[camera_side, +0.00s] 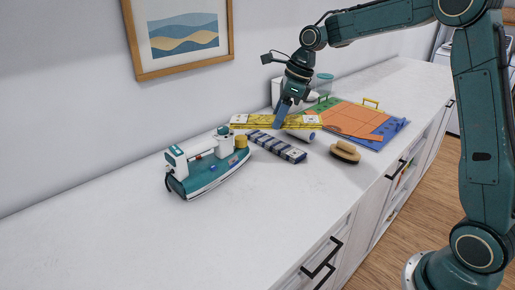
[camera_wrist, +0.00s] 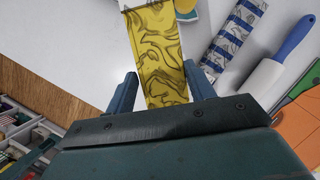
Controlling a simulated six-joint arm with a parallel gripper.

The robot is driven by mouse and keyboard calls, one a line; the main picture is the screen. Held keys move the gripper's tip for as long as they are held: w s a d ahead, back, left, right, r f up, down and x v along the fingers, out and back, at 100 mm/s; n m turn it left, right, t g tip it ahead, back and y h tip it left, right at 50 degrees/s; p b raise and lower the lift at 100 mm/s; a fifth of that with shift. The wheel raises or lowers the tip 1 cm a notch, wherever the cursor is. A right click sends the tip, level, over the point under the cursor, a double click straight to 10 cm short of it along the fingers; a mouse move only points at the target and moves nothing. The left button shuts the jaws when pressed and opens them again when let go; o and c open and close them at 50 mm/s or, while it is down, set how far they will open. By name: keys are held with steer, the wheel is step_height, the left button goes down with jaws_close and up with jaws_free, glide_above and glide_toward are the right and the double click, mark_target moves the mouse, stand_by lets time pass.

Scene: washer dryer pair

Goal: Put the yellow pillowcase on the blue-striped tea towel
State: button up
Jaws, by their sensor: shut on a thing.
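The yellow pillowcase (camera_side: 255,122) is folded into a long patterned strip. My gripper (camera_side: 281,122) is shut on it near the middle of its length in the side view. In the wrist view the pillowcase (camera_wrist: 158,50) runs up between the two blue fingers of my gripper (camera_wrist: 162,83). The blue-striped tea towel (camera_side: 278,147), a folded strip, lies on the counter just in front of the pillowcase in the side view. In the wrist view the towel (camera_wrist: 234,35) is to the right, apart from the pillowcase. The height of the pillowcase above the counter is hard to tell.
A lint roller (camera_wrist: 282,55) with a blue handle lies beside the towel. A teal-and-white iron (camera_side: 208,172) stands to the left, a brush (camera_side: 344,152) to the right. The front-left counter (camera_side: 110,235) is clear.

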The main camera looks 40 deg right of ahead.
steer(key=w+d+f+m+t+h, duration=0.1)
steer(key=w+d+f+m+h, duration=0.1)
steer(key=w+d+f+m, duration=0.3)
steer(key=w+d+m, duration=0.1)
steer(key=w+d, duration=0.3)
steer(key=d, duration=0.1)
steer(key=shift+w+m+t, duration=0.25)
steer(key=shift+m+t, duration=0.05)
steer(key=shift+f, duration=0.15)
glide_above(273, 142)
steer(key=s, duration=0.1)
steer(key=shift+s+d+f, duration=0.1)
steer(key=shift+f, duration=3.4)
steer(key=shift+f, duration=0.85)
steer(key=o, duration=1.1)
steer(key=shift+s+r, duration=0.1)
